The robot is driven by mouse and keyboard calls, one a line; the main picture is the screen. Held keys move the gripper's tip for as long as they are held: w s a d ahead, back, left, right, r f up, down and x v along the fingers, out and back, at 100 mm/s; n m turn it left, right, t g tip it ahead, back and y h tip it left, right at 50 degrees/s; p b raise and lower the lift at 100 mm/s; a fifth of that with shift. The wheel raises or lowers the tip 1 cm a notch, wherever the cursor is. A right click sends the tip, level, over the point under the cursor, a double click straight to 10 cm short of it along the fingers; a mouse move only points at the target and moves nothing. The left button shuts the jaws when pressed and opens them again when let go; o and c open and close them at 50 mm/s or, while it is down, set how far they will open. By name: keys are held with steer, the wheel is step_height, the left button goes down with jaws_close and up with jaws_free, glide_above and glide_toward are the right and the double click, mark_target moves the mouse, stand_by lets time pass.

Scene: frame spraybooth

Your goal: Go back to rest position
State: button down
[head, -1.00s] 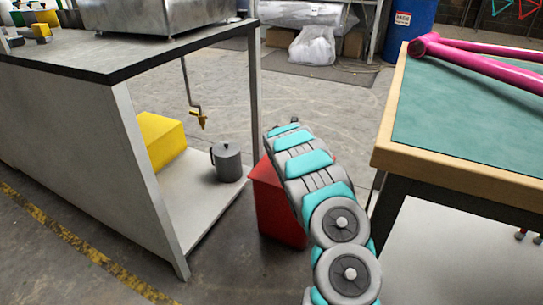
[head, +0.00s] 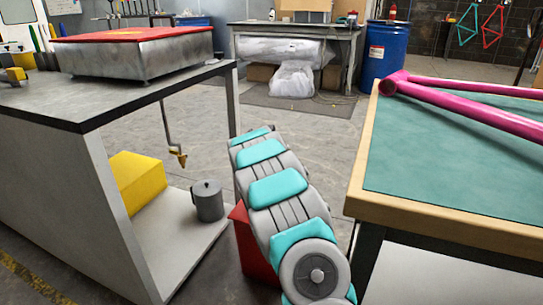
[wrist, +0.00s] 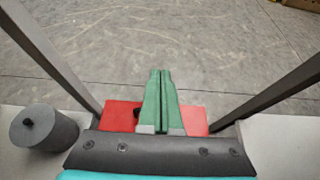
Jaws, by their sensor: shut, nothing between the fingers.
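My gripper (wrist: 160,95) shows in the wrist view as two green fingers lying side by side, shut with nothing between them. It is above the concrete floor, with a red box (wrist: 122,116) below and behind the fingers. In the head view my arm reaches forward between the two tables, and its far end hides the gripper. The red box (head: 252,255) stands on the floor, partly hidden by my arm.
A grey-topped bench (head: 112,98) is on the left, with a yellow box (head: 138,180) and grey pot (head: 207,201) on its lower shelf. A green-topped table (head: 440,155) with a pink frame (head: 460,107) is on the right. Open floor (head: 300,140) lies ahead.

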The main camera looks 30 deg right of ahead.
steer(key=shift+r, duration=0.2)
steer(key=s+a+r+m+g, duration=0.25)
steer(key=s+a+m, duration=0.2)
steer(key=s, duration=0.25)
steer(key=s+a+r+m+g, duration=0.1)
steer(key=s+a+r+m, duration=0.2)
steer(key=s+m, duration=0.3)
steer(key=s+a+r+m+g, duration=0.1)
steer(key=s+a+r+m, duration=0.25)
steer(key=s, duration=0.55)
steer(key=s+a+f+m+g+y, duration=0.1)
steer(key=s+a+f+m+y, duration=0.1)
steer(key=s+a, duration=0.8)
steer(key=s+a+f+m+g+y, duration=0.2)
steer(key=s+a+m+y, duration=0.3)
steer(key=s+a, duration=0.6)
steer(key=s+a+f+m+g+y, duration=0.1)
steer(key=s+a+f+m+y, duration=0.1)
steer(key=s+a, duration=0.9)
steer(key=shift+s+a+f+m+y, duration=0.25)
steer(key=shift+s+m+y, duration=0.45)
steer(key=shift+s+m, duration=0.25)
